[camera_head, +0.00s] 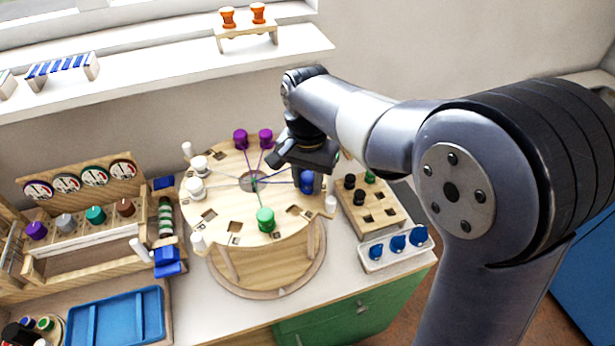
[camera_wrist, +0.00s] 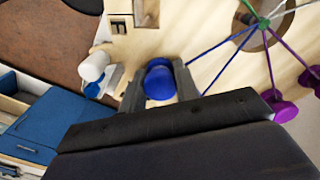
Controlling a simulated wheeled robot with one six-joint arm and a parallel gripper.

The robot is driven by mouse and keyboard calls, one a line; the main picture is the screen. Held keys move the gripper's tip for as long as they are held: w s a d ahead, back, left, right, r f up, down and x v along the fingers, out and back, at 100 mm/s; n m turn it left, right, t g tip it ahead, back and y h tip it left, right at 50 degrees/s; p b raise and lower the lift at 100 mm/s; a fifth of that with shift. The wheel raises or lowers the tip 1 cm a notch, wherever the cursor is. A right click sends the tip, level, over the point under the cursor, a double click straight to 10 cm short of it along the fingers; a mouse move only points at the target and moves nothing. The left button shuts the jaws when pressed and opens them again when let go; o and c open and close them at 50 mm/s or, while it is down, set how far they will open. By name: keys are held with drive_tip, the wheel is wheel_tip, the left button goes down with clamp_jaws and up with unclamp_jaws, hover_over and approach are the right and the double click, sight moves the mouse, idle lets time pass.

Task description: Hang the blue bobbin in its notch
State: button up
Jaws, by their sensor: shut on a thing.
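The blue bobbin (camera_head: 307,180) is at the right side of the round wooden board (camera_head: 226,219). My gripper (camera_head: 308,184) reaches down over that side and is shut on the bobbin. In the wrist view the blue bobbin (camera_wrist: 160,82) sits between the two dark fingers of my gripper (camera_wrist: 158,92). A blue thread runs from it to the board's centre hole (camera_head: 252,181). The gripper hides part of the rim there, and I cannot tell whether the bobbin rests in a notch or is above it.
Purple bobbins (camera_head: 240,139) stand at the back of the board, white ones (camera_head: 195,188) at left, a green one (camera_head: 265,220) in front. White pegs (camera_head: 330,204) stand around the rim. A holed block (camera_head: 371,208) and a tray with blue pieces (camera_head: 398,244) are at right.

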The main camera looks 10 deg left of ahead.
sight(307, 177)
drive_tip(key=shift+f, duration=0.15)
drive_tip(key=o, duration=1.1)
wheel_tip(307, 177, up, 12)
drive_tip(key=shift+r, duration=0.2)
